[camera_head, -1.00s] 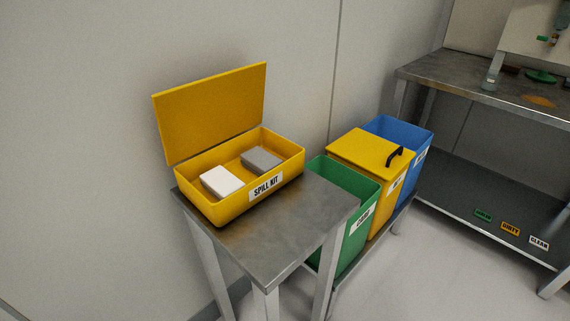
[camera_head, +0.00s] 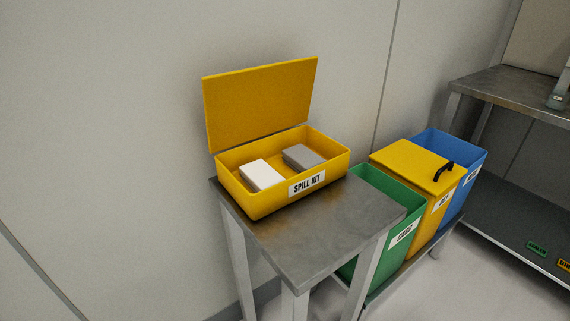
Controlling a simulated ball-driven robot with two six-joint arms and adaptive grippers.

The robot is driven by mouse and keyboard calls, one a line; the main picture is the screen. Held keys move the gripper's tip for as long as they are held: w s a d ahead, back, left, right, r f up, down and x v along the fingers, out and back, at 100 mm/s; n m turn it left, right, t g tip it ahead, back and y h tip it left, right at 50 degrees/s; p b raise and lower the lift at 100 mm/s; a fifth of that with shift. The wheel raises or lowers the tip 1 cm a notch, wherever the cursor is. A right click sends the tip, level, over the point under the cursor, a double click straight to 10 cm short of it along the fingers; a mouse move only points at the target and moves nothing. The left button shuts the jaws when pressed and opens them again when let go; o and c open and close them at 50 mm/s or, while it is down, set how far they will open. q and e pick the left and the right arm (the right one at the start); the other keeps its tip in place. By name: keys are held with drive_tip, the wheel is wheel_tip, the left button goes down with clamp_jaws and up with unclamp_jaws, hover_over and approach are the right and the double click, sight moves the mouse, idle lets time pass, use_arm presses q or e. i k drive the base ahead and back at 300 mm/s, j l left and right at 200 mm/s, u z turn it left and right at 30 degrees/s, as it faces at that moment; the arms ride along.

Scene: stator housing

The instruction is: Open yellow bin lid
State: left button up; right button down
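The yellow bin (camera_head: 434,218) stands between a green bin and a blue bin on a low metal stand at the right. Its flat yellow lid (camera_head: 408,163) is shut and lies on top of the bin. A black handle (camera_head: 443,171) sits near the lid's right front edge. The label on the bin's front is too small to read surely. Neither of my grippers is in view.
The green bin (camera_head: 388,224) and blue bin (camera_head: 464,152) are open-topped. A metal table (camera_head: 330,224) nearer me bears an open yellow spill kit box (camera_head: 264,207) with a white and a grey block. A metal shelf unit (camera_head: 516,92) stands at the right.

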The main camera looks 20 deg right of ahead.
sight(430, 172)
drive_tip(key=z, duration=1.4)
drive_tip(key=i+l+u, duration=0.15)
drive_tip(key=u, duration=0.75)
drive_tip(key=i+l+u, duration=0.15)
drive_tip(key=l+u, duration=0.2)
drive_tip(key=i+l+u, duration=0.1)
drive_tip(key=l+u, duration=0.2)
drive_tip(key=l, duration=0.3)
drive_tip(key=l+u, duration=0.35)
drive_tip(key=l, duration=0.15)
